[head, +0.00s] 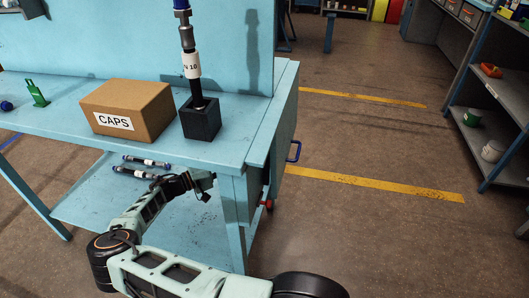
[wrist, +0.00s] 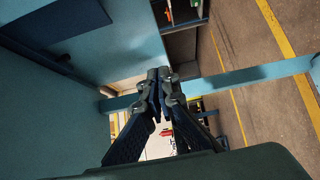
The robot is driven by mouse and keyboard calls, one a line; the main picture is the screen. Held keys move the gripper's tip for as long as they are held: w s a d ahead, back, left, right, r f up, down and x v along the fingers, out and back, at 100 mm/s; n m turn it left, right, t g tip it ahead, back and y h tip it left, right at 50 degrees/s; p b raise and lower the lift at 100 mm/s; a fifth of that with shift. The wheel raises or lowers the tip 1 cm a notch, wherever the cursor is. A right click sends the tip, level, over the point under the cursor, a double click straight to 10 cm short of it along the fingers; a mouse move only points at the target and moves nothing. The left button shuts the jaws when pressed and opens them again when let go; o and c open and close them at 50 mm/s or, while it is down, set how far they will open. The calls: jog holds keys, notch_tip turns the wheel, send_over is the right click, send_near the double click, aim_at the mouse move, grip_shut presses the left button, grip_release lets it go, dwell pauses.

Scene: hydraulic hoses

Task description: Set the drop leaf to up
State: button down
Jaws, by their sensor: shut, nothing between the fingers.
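The drop leaf (head: 284,118) is at the right end of the light blue workbench (head: 60,117). It appears to hang down along that end, seen nearly edge-on, so its exact angle is hard to tell. A blue handle (head: 295,151) and a red knob (head: 268,205) show at that end. My gripper is below the front edge of the benchtop in the head view, its fingers hard to make out there. In the wrist view my gripper (wrist: 160,84) has its fingertips together and empty. Blue bench surfaces surround it; which one is the leaf is unclear.
A CAPS box (head: 128,108) and a black block (head: 201,118) holding an upright hose (head: 192,65) stand on the benchtop. Hoses (head: 140,172) lie on the lower shelf. Clear floor (head: 360,150) with yellow lines separates the bench from a rack (head: 487,125) at right.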

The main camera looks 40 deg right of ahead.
jog(key=s+d+b, duration=0.2)
jog(key=s+d, duration=0.1)
jog(key=d, duration=0.9)
jog(key=shift+s, duration=0.2)
